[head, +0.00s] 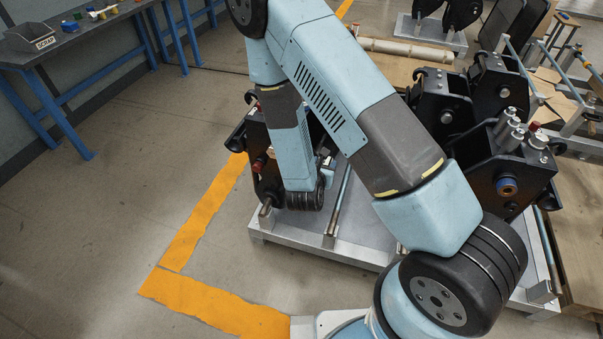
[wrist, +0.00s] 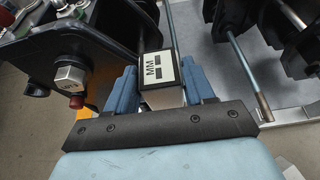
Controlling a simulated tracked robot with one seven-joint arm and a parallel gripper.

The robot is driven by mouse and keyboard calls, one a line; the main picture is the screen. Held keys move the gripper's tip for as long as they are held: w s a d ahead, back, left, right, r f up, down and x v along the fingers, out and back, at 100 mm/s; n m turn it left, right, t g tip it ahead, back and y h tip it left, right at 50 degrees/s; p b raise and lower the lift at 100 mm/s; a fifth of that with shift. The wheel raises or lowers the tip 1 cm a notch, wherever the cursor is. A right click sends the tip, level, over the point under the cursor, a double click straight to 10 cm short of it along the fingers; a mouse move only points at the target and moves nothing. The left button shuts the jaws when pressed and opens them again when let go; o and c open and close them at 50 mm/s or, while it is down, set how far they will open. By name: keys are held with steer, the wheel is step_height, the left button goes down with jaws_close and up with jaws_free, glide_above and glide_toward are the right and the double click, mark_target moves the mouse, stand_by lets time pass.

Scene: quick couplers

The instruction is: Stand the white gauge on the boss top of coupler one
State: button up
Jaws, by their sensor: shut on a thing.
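My gripper (wrist: 160,74) has two blue fingers shut on the gauge (wrist: 158,68), a small block with a white face marked "MM" and a black frame. A pale part of it shows below the face, between the fingers. In the head view a black coupler (head: 258,150) shows partly behind my arm, which hides my gripper and the gauge. I cannot read which coupler is number one, and cannot make out a boss top.
More black couplers (head: 497,88) stand on the right of the grey metal rack (head: 300,244). Steel rods (head: 338,200) run along the rack; one rod (wrist: 248,75) is right of my gripper. A blue-legged bench (head: 75,45) stands far left. Floor left of the rack is clear.

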steer(key=shift+w+a+f, duration=1)
steer(key=shift+w+f, duration=0.95)
steer(key=shift+f, duration=0.15)
steer(key=shift+w+a+f, duration=0.95)
steer(key=shift+w+f, duration=1)
steer(key=shift+f, duration=0.1)
steer(key=shift+w+a+f, duration=1)
steer(key=shift+w+f, duration=0.95)
steer(key=shift+f, duration=0.15)
steer(key=o, duration=1.3)
steer(key=v, duration=1.2)
steer(key=shift+r, duration=0.1)
